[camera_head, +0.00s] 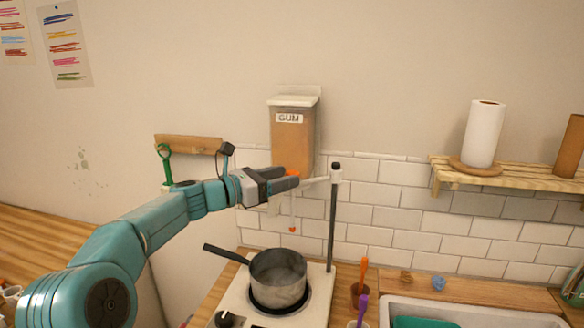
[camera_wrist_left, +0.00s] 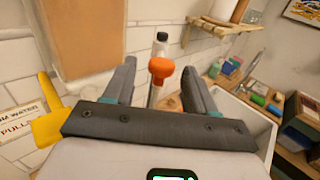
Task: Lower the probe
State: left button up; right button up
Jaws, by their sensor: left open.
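The thin probe (camera_head: 292,210) hangs upright from a side arm on a dark stand post (camera_head: 332,225), with its orange tip above the pot (camera_head: 278,276). Its orange knob (camera_wrist_left: 161,68) shows between my fingers in the left wrist view, with a gap on each side. My left gripper (camera_head: 298,178) is open beside the stand's arm. In the head view the fingers hide part of the knob (camera_head: 292,173). The pot sits on a white hotplate (camera_head: 240,300). My right gripper is not in view.
A GUM dispenser (camera_head: 293,135) hangs on the wall just behind my gripper. A wooden shelf (camera_head: 510,172) with a paper roll (camera_head: 485,133) is at the right. A sink (camera_head: 470,312) lies at the lower right. A yellow lever (camera_wrist_left: 50,120) shows at the wrist view's left.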

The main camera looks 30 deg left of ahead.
aim_at(293, 172)
pick_arm(q)
jog(key=x, duration=0.3)
jog(key=shift+d+r+p, duration=0.1)
jog(key=shift+d+p, duration=0.15)
jog(key=shift+p, duration=0.1)
jog(key=shift+a, duration=0.15)
grip_shut()
notch_tip(293, 172, down, 18)
jog(key=b, duration=1.3)
grip_release()
jog(key=shift+r, duration=0.1)
